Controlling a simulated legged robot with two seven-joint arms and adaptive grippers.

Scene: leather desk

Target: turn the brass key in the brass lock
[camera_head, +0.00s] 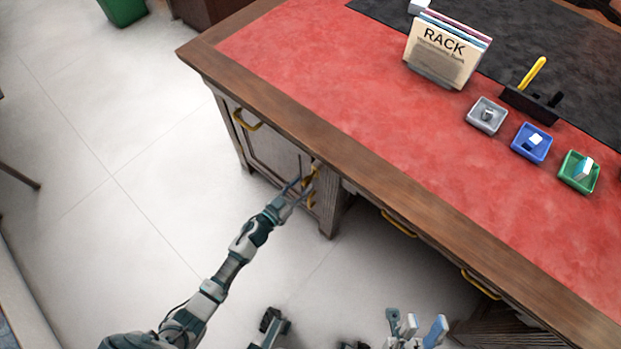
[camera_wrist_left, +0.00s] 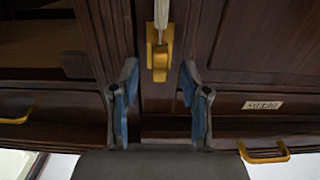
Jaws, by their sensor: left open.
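Small brass pieces (camera_head: 315,170) show on the front of the desk's left cabinet, near its right edge; at this size I cannot separate key from lock. My left gripper (camera_head: 298,186) is right in front of them. In the left wrist view, a brass piece (camera_wrist_left: 159,58) with a pale bar above it stands just beyond and between the open fingertips of my left gripper (camera_wrist_left: 159,75). Gaps show on both sides, so it is not clamped. My right gripper (camera_head: 416,323) is low at the bottom edge, its fingers apart and empty, away from the desk.
The wooden desk has a red leather top (camera_head: 330,75) with a book rack (camera_head: 445,52) and grey (camera_head: 474,117), blue (camera_head: 517,150) and green (camera_head: 566,182) trays. Brass handles (camera_head: 247,121) and (camera_head: 398,224) stick out from the front.

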